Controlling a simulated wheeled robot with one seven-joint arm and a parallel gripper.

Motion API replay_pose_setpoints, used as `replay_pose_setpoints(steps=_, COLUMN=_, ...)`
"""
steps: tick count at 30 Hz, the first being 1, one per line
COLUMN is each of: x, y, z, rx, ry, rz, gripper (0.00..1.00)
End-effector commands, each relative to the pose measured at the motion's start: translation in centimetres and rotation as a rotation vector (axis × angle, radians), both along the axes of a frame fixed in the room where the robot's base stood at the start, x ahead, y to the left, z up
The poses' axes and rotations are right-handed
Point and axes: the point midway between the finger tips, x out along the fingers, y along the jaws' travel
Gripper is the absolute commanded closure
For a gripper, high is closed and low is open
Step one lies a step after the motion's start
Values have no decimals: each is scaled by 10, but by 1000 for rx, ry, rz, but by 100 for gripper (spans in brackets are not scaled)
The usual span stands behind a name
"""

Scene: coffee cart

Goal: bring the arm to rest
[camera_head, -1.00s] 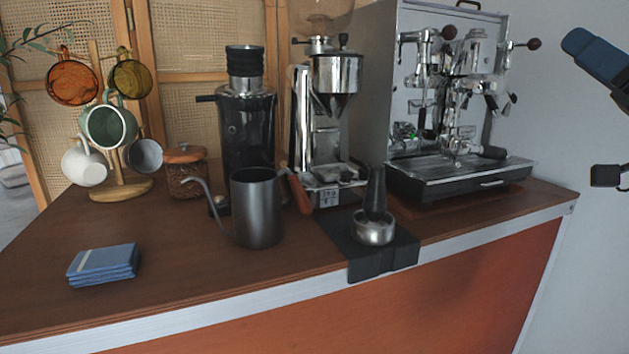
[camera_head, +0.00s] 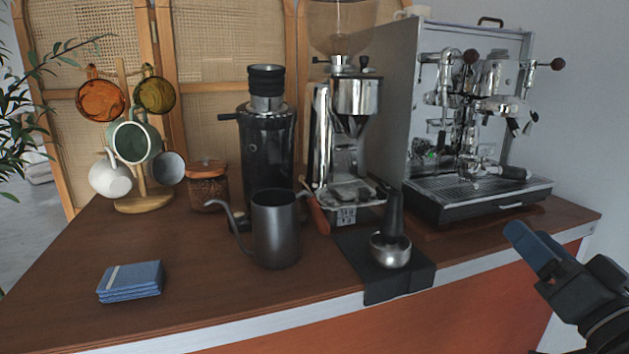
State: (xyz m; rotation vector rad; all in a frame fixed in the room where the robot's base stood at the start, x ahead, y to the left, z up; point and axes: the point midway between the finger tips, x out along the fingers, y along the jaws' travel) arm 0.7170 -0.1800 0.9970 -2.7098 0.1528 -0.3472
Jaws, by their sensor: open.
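My gripper (camera_head: 532,250) is at the lower right of the head view, in front of the counter's right end. Its blue finger points up and left, and its black body and wrist run off the lower right of the picture. It is open, and nothing shows in it. It appears apart from the counter and from everything on it. The far side of the gripper is hidden.
The wooden counter (camera_head: 200,290) holds an espresso machine (camera_head: 480,190), a grinder (camera_head: 345,140), a grey kettle (camera_head: 276,230), a portafilter (camera_head: 391,250) on a black mat (camera_head: 400,288), blue cloths (camera_head: 130,281) and a mug tree (camera_head: 143,202).

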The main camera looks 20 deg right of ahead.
Motion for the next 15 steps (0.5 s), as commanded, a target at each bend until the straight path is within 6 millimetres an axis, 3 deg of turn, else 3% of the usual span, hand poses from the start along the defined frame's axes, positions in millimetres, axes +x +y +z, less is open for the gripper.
replay_pose_setpoints(steps=6, x=-39, y=41, z=-58, rx=-15, ry=144, rz=-35, gripper=48)
replay_pose_setpoints(steps=15, x=-116, y=95, z=-107, rx=-108, ry=309, rz=-34, gripper=48)
